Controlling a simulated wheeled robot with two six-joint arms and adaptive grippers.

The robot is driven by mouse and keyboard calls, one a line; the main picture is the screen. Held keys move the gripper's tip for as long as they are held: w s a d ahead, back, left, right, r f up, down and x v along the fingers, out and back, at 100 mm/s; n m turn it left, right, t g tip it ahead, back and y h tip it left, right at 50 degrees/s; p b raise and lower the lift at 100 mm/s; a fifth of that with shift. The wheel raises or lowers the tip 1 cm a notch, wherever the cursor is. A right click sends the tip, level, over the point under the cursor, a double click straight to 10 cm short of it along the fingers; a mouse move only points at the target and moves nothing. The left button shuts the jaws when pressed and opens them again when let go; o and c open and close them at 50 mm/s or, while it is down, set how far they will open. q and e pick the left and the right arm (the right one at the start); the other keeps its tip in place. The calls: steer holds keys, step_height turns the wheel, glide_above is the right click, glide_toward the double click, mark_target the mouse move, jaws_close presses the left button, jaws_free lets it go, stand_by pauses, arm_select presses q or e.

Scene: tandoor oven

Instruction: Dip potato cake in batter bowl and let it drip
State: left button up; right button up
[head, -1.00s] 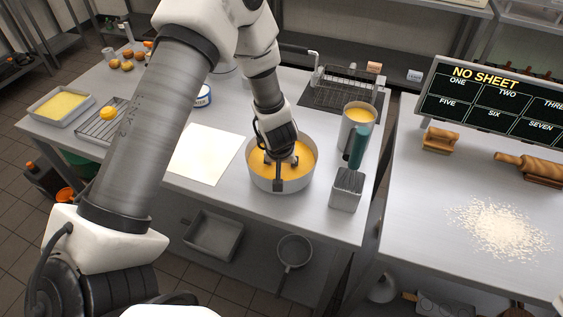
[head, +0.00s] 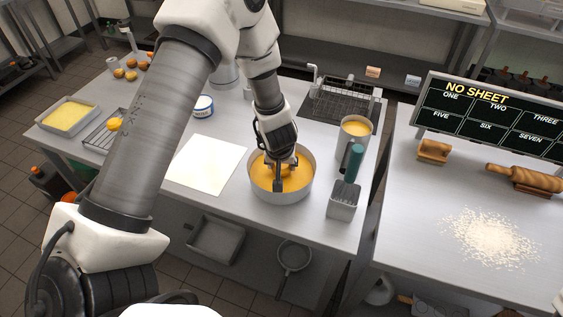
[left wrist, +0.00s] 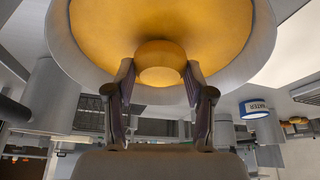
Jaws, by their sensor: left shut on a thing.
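The batter bowl (head: 255,189) is a round pale bowl of orange-yellow batter on the steel table. My left gripper (head: 279,185) reaches down into it from above, with its fingertips at the batter. In the left wrist view the two fingers (left wrist: 160,88) are shut on the potato cake (left wrist: 160,57), a rounded yellow piece. It shows against the batter (left wrist: 205,22); I cannot tell how deep it sits. The head view hides the cake behind the fingers. My right gripper is not in view.
A wire basket (head: 345,97) is behind. A rack (head: 97,139) and tray (head: 67,129) are at far left.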

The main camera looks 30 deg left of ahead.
mark_target(282, 165)
arm_select(q)
step_height(282, 165, up, 4)
steer(key=p, duration=0.4)
steer(key=shift+r, duration=0.2)
step_height(282, 165, up, 2)
steer(key=shift+r+p, duration=0.1)
steer(key=shift+p, duration=0.45)
steer(key=shift+r, duration=0.1)
stand_by(1.2)
step_height(282, 165, up, 4)
stand_by(0.3)
